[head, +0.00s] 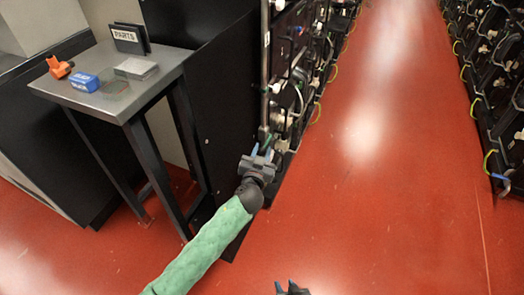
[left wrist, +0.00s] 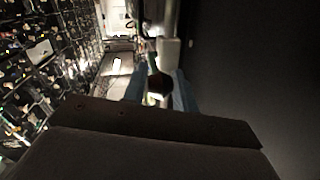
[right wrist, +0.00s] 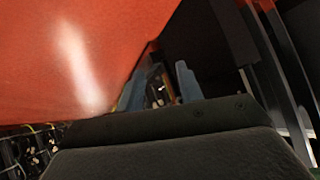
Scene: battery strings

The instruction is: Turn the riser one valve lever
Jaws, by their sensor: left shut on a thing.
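The riser is a thin grey vertical pipe (head: 265,75) at the near corner of the left rack in the head view.
Battery racks with cables line both sides of a red-floored aisle (head: 380,170). A black cabinet side (head: 220,110) stands left of the pipe. A grey table (head: 115,100) holds an orange tool (head: 60,68), a blue box (head: 84,82) and a parts sign (head: 128,38). The aisle is clear.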

